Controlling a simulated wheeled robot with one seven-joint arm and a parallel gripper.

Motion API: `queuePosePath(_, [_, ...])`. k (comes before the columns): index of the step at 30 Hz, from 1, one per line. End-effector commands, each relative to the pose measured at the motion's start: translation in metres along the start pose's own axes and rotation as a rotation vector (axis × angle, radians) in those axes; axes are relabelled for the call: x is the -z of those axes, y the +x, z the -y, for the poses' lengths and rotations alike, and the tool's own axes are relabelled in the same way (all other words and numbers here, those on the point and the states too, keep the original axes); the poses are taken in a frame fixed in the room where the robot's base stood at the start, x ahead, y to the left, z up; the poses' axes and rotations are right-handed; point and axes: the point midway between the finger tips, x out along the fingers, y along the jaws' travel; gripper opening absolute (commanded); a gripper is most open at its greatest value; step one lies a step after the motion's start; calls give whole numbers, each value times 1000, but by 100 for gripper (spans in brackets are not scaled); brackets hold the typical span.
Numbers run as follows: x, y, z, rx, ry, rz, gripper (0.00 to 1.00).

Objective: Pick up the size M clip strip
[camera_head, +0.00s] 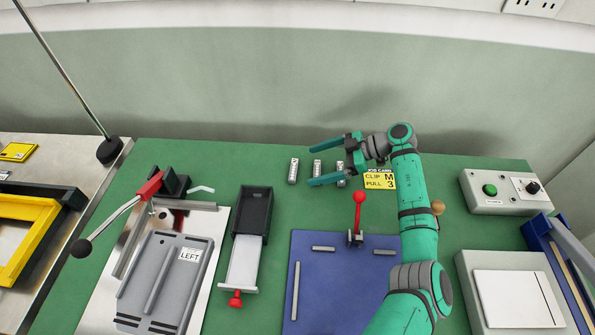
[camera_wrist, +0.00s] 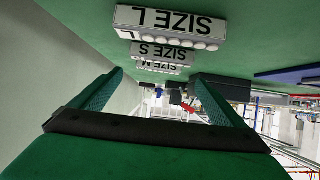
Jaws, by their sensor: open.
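Three small grey clip strips stand in a row near the back of the green bench. The wrist view is upside down and shows their labels. The size M strip (camera_wrist: 158,67) is farthest from the wrist camera, so it is the leftmost strip (camera_head: 293,171) in the head view. The size S strip (camera_head: 317,169) is in the middle. The size L strip (camera_wrist: 170,24) is nearest the wrist camera and partly hidden by my gripper in the head view. My gripper (camera_head: 311,166) is open and empty, pointing left, with its fingers over the row's right part, short of size M.
A job card (camera_head: 379,180) reads clip M, pull 3. A red-knobbed lever (camera_head: 358,212) stands on the blue plate (camera_head: 330,290) in front.

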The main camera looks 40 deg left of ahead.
Motion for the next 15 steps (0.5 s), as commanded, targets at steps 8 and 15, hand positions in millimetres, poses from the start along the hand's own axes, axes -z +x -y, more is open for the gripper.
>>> queuePosePath(8, [1, 22, -1, 0, -2, -1, 94])
queuePosePath(15, [3, 53, -3, 0, -2, -2, 94])
